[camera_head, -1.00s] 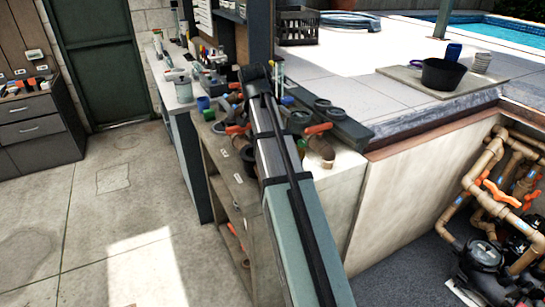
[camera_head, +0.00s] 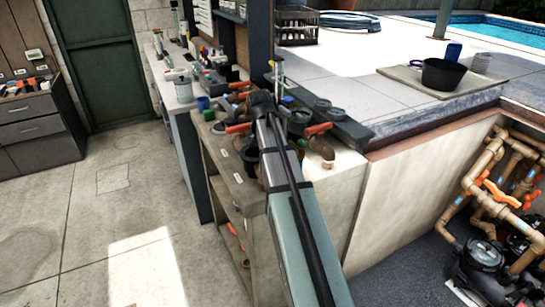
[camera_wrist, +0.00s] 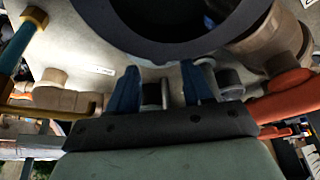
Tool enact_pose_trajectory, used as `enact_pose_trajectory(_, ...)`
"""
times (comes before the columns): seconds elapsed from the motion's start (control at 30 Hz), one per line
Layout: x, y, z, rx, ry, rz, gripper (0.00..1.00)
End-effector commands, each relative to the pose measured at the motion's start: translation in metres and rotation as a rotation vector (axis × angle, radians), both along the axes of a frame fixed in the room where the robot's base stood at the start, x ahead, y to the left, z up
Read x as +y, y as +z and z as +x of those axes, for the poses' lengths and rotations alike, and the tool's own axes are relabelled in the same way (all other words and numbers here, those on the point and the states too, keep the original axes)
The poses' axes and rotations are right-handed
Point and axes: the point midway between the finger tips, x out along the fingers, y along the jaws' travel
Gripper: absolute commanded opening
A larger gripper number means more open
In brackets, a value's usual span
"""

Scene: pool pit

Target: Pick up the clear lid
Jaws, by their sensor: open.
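My gripper (camera_wrist: 158,68) is open, with two blue fingers apart at the middle of the wrist view. Small grey cylindrical parts show beside and between the fingers, and I see nothing gripped. A large dark ring (camera_wrist: 120,32) with a dark hollow centre fills the top of the wrist view, just beyond the fingertips. I cannot make out a clear lid for certain. Two round, greyish disc-like pieces (camera_head: 322,104) lie on the dark ledge in the head view, and either may be a lid. In the head view my arm hides the gripper and part of the bench top.
Tan pipe fittings with orange handles (camera_head: 318,130) crowd the bench (camera_head: 345,165); one orange handle (camera_wrist: 285,88) is close right of my gripper. A black tub (camera_head: 443,74) stands on the deck. Piping and a pump (camera_head: 485,255) sit in the pit at right.

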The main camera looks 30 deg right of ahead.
Motion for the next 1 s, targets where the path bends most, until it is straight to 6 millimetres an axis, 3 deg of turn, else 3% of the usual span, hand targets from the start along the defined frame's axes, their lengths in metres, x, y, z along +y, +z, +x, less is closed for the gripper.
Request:
enact_pose_trajectory(0.23,-0.009,-0.027,0.007,0.002,0.000,0.001,0.50)
enact_pose_trajectory(0.5,-0.010,-0.030,0.008,0.001,0.001,0.001,0.50)
enact_pose_trajectory(1.0,-0.010,-0.030,0.008,0.001,0.001,0.001,0.03)
